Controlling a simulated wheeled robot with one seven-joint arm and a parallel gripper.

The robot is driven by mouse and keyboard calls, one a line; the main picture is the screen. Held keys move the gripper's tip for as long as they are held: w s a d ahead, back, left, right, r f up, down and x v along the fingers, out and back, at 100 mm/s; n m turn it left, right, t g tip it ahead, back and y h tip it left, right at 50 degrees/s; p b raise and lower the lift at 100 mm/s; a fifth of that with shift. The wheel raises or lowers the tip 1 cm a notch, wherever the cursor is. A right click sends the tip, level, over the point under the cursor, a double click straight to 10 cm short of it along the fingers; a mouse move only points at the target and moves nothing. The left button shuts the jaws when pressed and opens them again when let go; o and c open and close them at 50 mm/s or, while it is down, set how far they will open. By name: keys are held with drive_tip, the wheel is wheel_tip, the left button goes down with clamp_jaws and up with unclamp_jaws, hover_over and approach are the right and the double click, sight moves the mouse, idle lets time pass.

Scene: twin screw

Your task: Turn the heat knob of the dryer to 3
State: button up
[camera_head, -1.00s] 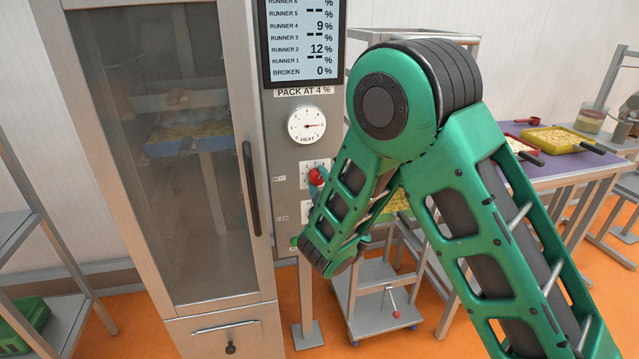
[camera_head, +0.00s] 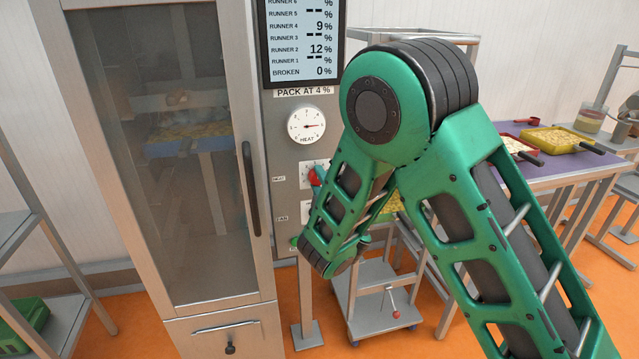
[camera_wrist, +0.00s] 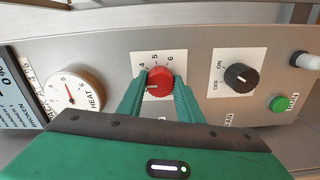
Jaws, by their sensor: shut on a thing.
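The red heat knob (camera_wrist: 160,80) sits on a white scale plate on the dryer's grey control panel. My gripper (camera_wrist: 158,86) is shut on it, one green finger on each side. The numbers 4, 5 and 6 show beside the knob; the rest of the scale is hidden by my gripper. A short white mark shows on the knob's left part in the wrist view, but I cannot tell which number it points at. In the head view the knob (camera_head: 315,177) is partly covered by my gripper. The round heat dial (camera_head: 306,125) above has a red needle pointing right.
A black on/off knob (camera_wrist: 240,77) and a green button (camera_wrist: 278,103) are near the red knob. The dryer's glass door (camera_head: 165,150) is closed, with a dark handle (camera_head: 251,188). A steel cart (camera_head: 380,305) stands below my arm.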

drive_tip(key=shift+d+f, duration=0.1)
drive_tip(key=shift+d, duration=0.15)
drive_tip(key=o, duration=0.9)
drive_tip(key=shift+o, duration=0.7)
drive_tip(key=shift+a, duration=0.1)
drive_tip(key=v, duration=1)
drive_tip(key=shift+s, duration=0.25)
